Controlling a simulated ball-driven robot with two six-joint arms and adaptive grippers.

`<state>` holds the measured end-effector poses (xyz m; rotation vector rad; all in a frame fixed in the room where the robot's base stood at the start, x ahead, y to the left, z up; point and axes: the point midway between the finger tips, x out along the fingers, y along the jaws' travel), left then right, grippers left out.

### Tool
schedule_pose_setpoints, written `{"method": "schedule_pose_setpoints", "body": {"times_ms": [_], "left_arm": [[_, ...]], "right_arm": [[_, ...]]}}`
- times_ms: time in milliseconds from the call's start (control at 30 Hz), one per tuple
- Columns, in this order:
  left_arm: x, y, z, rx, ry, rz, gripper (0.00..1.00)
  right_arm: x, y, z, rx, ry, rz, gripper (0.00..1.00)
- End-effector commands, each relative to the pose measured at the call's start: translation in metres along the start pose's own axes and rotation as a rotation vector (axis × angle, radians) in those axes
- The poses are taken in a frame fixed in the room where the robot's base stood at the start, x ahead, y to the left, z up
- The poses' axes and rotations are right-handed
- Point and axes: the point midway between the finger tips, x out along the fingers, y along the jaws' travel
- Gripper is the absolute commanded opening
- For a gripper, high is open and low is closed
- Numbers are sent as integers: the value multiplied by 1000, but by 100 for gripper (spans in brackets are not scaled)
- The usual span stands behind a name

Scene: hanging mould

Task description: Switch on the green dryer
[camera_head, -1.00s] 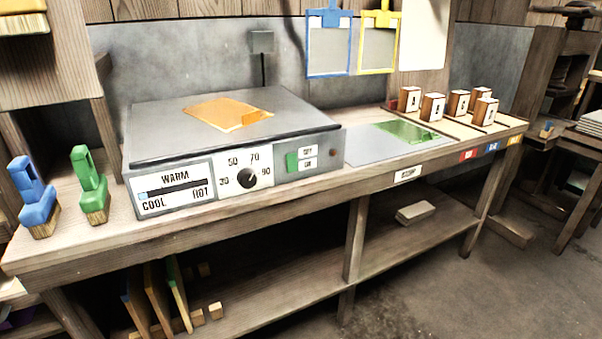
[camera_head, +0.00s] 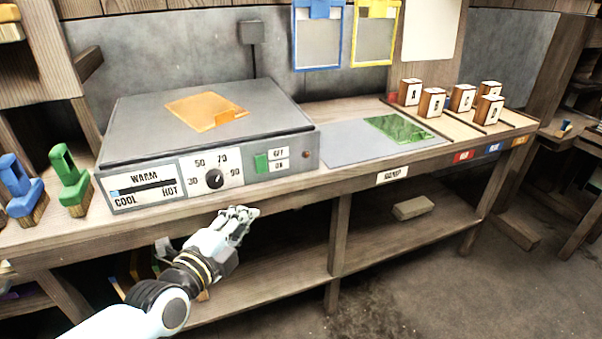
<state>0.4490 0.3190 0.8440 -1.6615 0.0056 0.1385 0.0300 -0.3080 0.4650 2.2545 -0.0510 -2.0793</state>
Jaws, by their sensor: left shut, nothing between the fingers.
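A grey box-shaped heater (camera_head: 140,130) with a flat top stands on the bench; its body is grey, not green. On its front panel are a green switch (camera_head: 261,163) beside OFF and ON labels, a black dial (camera_head: 214,179) with numbers, and a WARM/COOL/HOT gauge (camera_head: 142,189) with a small blue part at its COOL end. A small reddish-brown lamp (camera_head: 306,154) sits at the panel's right. My left gripper (camera_head: 246,212) is shut and empty, in front of the bench edge, below the switch and apart from it. My right gripper is out of view.
An orange sheet (camera_head: 203,109) lies on the heater. To the right are a grey plate (camera_head: 350,146) with a green sheet (camera_head: 398,128) and several lettered blocks (camera_head: 432,102). Blue and green brushes (camera_head: 68,178) stand at left. Blue and yellow frames (camera_head: 374,60) hang behind.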

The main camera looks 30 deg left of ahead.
Motion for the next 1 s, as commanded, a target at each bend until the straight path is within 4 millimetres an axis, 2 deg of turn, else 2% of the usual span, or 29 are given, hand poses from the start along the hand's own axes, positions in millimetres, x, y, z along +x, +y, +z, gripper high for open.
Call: {"method": "schedule_pose_setpoints", "body": {"times_ms": [33, 67, 300, 567, 767, 1000], "left_arm": [[0, -12, -1, 1, 4, -11, 0], [0, -15, -1, 3, 5, -12, 0], [0, -13, 0, 4, 5, -8, 0], [6, -12, 0, 4, 5, -8, 0], [37, -11, 0, 5, 5, -10, 0], [90, -10, 0, 3, 5, -10, 0]], "right_arm": [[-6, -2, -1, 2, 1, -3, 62], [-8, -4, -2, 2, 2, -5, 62], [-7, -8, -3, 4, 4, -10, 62], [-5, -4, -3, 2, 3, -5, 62], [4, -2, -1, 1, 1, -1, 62], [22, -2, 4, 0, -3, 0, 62]]}}
